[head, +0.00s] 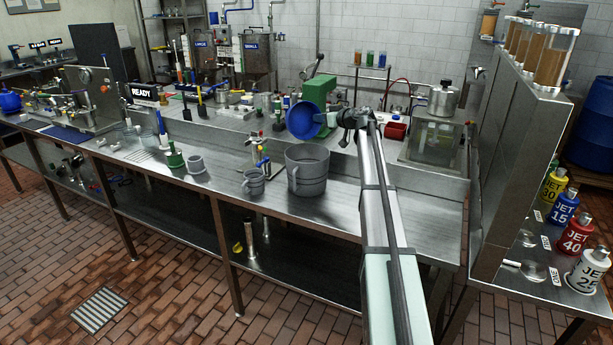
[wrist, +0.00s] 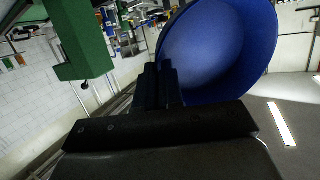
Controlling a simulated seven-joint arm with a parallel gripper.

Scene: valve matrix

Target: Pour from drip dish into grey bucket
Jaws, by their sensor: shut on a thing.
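A blue round dish (head: 304,120), which looks like the drip dish, is held by my gripper (head: 347,119) above the steel bench. The dish is tilted steeply, its open side facing left in the head view. In the wrist view the dish (wrist: 220,50) fills the upper right, with my gripper (wrist: 163,85) shut on its edge. I see no contents in it. A large grey bucket (head: 307,176) stands upright on the bench below the dish. A smaller grey jug (head: 253,186) stands to its left.
A green machine (head: 319,92) stands just behind the dish; it also shows close by in the wrist view (wrist: 85,40). A small stand with coloured valves (head: 262,162) is left of the bucket. Bench to the bucket's right (head: 420,210) is clear.

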